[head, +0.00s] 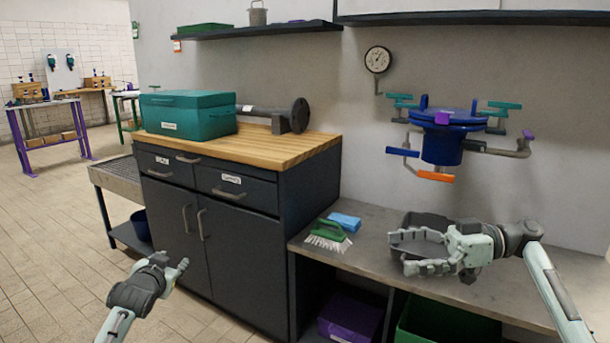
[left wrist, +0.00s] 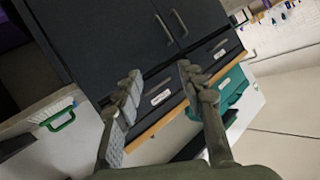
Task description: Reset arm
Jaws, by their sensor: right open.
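My left gripper (head: 172,263) is low at the left front of the head view, in the air before the dark cabinet. In the left wrist view its two fingers (left wrist: 158,84) are spread apart with nothing between them. My right gripper (head: 403,252) is over the grey counter at the right, fingers pointing left, open and empty. Whether it touches the counter I cannot tell. The right arm comes in from the lower right.
The dark cabinet (head: 240,238) carries a teal toolbox (head: 188,115) and a grey flanged pipe (head: 275,112). A green brush (head: 329,234) and blue sponge (head: 344,222) lie on the counter (head: 375,240), left of my right gripper. A blue valve assembly (head: 441,143) is on the wall above. Floor is clear at left.

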